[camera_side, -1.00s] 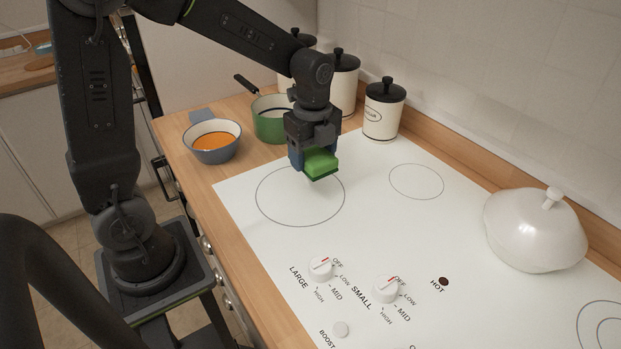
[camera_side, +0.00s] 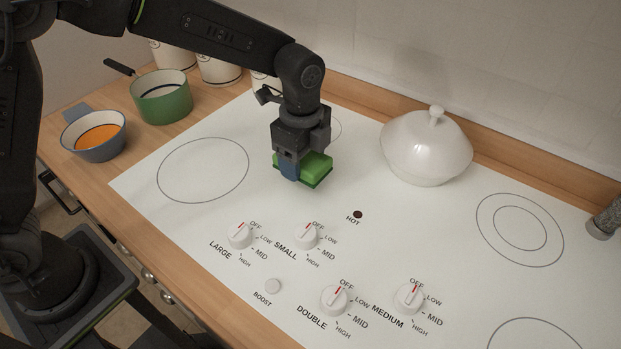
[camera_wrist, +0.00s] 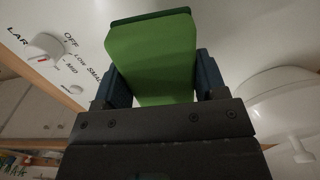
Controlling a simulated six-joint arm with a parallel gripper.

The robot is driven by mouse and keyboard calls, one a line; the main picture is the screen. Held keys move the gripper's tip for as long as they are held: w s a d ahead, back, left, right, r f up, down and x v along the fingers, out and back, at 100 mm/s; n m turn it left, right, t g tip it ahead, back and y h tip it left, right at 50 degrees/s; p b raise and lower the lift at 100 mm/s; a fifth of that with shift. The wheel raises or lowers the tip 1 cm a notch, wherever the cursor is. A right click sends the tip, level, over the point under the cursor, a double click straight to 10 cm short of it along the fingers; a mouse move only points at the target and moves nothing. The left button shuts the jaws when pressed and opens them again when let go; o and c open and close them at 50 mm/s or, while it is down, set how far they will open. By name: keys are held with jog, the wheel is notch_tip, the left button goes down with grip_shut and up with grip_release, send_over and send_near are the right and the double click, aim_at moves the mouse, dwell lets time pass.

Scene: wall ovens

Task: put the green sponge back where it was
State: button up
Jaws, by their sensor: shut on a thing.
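The green sponge (camera_side: 315,167) is a bright green block with a darker green layer on its underside. My gripper (camera_side: 290,165) is shut on it and holds it over the white cooktop, near the small burner ring and behind the knobs. In the wrist view the sponge (camera_wrist: 152,55) sits between the two blue fingers of my gripper (camera_wrist: 155,80). I cannot tell from the side view exactly how high it hangs above the surface.
A white lidded dish (camera_side: 427,150) stands at the back of the cooktop (camera_side: 230,130). A green pot (camera_side: 163,98) and a grey pan with orange contents (camera_side: 95,135) stand at the left on the wood counter. Several knobs (camera_side: 306,236) line the front. A grinder (camera_side: 606,222) is at the right edge.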

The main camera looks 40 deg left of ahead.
aim_at(311, 191)
jog(key=shift+w+d+f, duration=0.1)
jog(key=shift+d+f, duration=0.4)
jog(key=shift+d, duration=0.35)
jog(key=shift+f, duration=2)
jog(key=shift+f, duration=0.15)
jog(key=o, duration=0.9)
jog(key=shift+c, duration=0.2)
